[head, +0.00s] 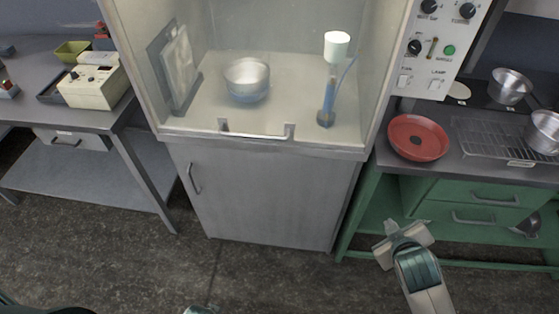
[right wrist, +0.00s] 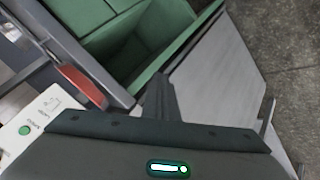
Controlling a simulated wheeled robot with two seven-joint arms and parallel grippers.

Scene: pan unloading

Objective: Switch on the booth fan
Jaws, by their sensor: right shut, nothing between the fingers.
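My right gripper (head: 393,227) is shut and empty, low before the green bench, well below the panel. Its fingers also show in the right wrist view (right wrist: 160,92).
A metal bowl (head: 247,82) and a blue stand with a white cup (head: 337,45) are inside the booth. A red pan (head: 418,137), a wire rack (head: 500,138) and metal pots stand on the green bench (head: 365,200). Open floor (head: 270,275) lies in front.

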